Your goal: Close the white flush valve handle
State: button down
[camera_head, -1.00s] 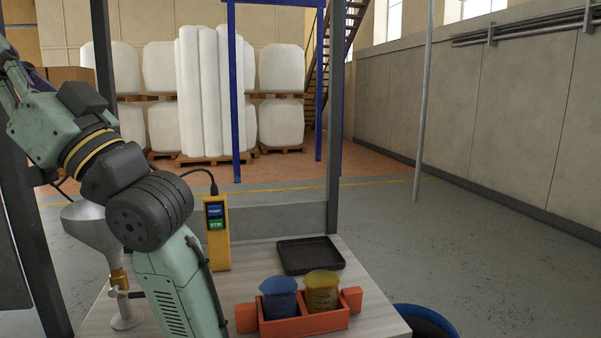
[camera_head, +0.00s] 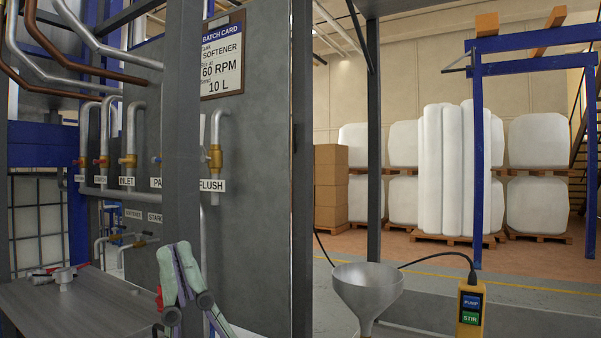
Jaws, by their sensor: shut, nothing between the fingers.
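The flush valve (camera_head: 215,157) is a brass body on a grey vertical pipe, above the white FLUSH label (camera_head: 212,185) on the dark panel. A small pale part at its left side, beside the grey post, may be its white handle. It is too small and too close to the post for me to tell how it is turned.
A grey upright post (camera_head: 182,120) stands in front of the panel, just left of the flush valve, and hides part of the labels. More brass valves, such as the inlet valve (camera_head: 128,160), line up to the left. A grey table (camera_head: 95,308) is lower left; a metal funnel (camera_head: 367,290) stands right.

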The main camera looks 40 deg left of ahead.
aim_at(204, 159)
jog(key=u, duration=1.75)
